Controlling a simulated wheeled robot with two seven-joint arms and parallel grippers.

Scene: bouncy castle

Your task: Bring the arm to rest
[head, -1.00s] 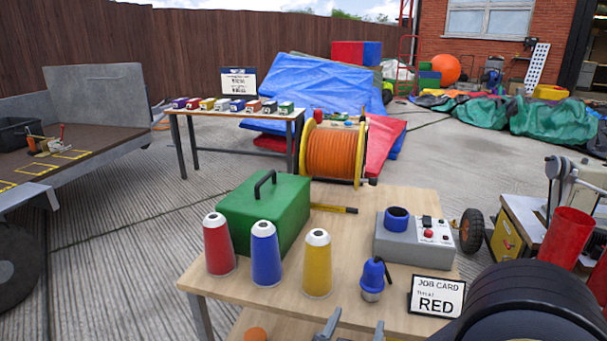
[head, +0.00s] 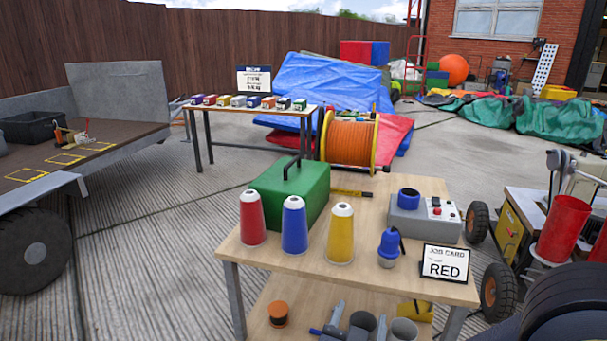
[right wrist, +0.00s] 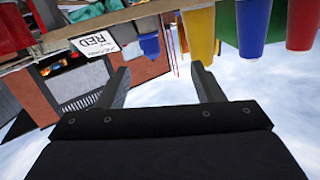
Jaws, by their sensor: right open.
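My right gripper (head: 359,321) shows at the bottom edge of the head view, in front of the wooden table (head: 290,268). Its two grey fingertips are apart with nothing between them. In the right wrist view the open fingers (right wrist: 162,80) are also empty, and the table shows upside down beyond them. My left gripper is out of view.
On the table stand red (head: 252,218), blue (head: 294,226) and yellow (head: 340,235) cones, a green box (head: 300,190), a grey control box (head: 425,220), a blue connector (head: 389,248) and a job card (head: 445,262) reading RED. A wheeled machine (head: 515,235) stands right.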

